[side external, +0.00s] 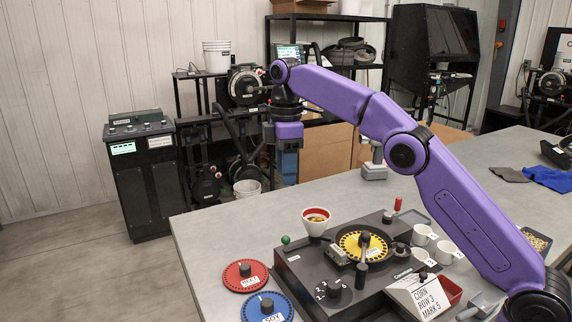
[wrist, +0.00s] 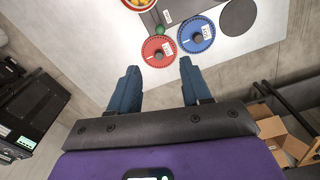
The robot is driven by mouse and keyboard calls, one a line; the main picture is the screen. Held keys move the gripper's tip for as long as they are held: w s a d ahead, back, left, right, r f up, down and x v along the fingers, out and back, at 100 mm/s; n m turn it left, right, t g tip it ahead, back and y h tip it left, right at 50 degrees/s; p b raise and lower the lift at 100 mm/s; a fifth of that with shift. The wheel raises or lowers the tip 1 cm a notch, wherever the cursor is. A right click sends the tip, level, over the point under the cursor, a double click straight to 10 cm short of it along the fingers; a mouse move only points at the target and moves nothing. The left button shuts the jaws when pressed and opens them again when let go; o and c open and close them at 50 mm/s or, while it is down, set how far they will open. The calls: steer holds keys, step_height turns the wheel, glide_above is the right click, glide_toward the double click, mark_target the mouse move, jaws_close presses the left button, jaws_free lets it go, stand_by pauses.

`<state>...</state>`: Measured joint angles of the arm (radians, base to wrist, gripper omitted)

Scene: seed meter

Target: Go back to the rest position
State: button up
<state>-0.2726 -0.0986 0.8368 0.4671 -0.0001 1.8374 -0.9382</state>
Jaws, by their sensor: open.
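My gripper (wrist: 158,84) shows in the wrist view with its two blue fingers spread apart and nothing between them. In the side external view my gripper (side external: 287,168) hangs pointing down, high above and beyond the table's far left edge. The seed meter (side external: 300,262), a dark flat unit with a yellow disc (side external: 352,246), a white funnel cup with a red rim (side external: 316,216) and a green knob (side external: 286,240), stands on the table well apart from my gripper.
A red disc (side external: 245,276) and a blue disc (side external: 267,308) lie at the table's front left. Several white cups (side external: 422,236) and a card reading "CORN ROW 3 MARK 5" (side external: 425,297) are on the right. The grey table (side external: 215,229) is bare along its far left.

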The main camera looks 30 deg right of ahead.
steer(key=shift+r, duration=0.2)
steer(key=shift+s, duration=0.1)
stand_by(0.4)
steer(key=s+f+m, duration=0.1)
steer(key=s+f, duration=0.1)
steer(key=s, duration=1.7)
steer(key=s+d+f, duration=0.5)
steer(key=s+d, duration=0.3)
steer(key=s, duration=0.3)
steer(key=s+d+f+m, duration=0.1)
steer(key=s+d+f, duration=0.4)
steer(key=s+d, duration=0.3)
steer(key=s, duration=0.3)
steer(key=shift+s+f, duration=0.35)
